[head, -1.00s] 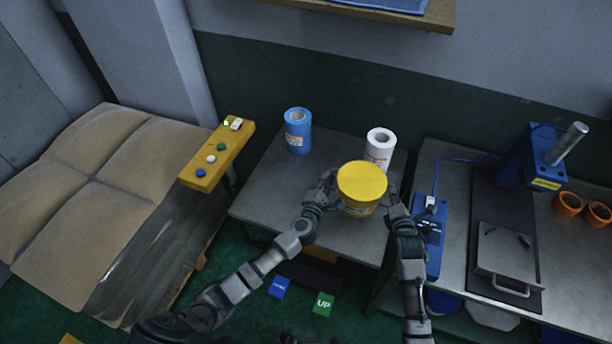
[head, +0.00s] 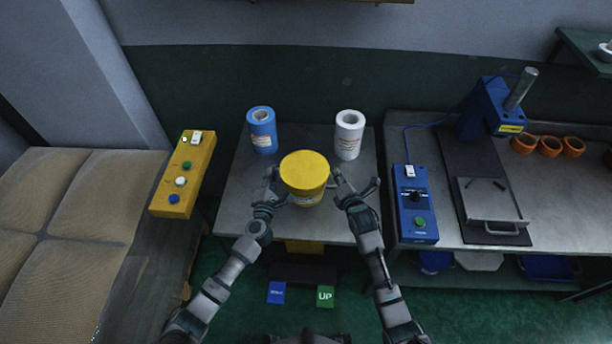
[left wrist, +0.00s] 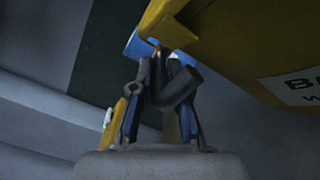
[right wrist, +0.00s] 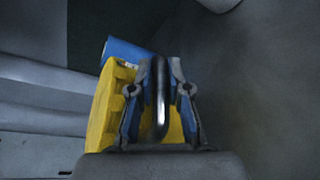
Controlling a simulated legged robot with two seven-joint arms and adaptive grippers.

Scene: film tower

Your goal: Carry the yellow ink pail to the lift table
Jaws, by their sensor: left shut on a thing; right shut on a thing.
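The yellow ink pail (head: 304,171) is upright between my two grippers in the head view, over the grey lift table (head: 240,205). I cannot tell whether its base touches the top. My left gripper (head: 274,186) is shut at the pail's left side; its wrist view shows the jaws on a dark handle (left wrist: 172,88) beside the yellow wall (left wrist: 245,45). My right gripper (head: 338,185) is shut at the right side, on a dark metal handle loop (right wrist: 160,95) in its wrist view. The pail's underside is hidden.
Blue (head: 262,130) and white (head: 348,135) film rolls stand behind the pail. A yellow button box (head: 180,175) is at left, near stacked tan sacks (head: 70,200). A bench with a blue control box (head: 413,205) and press (head: 490,105) is at right. Two floor pedals (head: 325,296) lie below.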

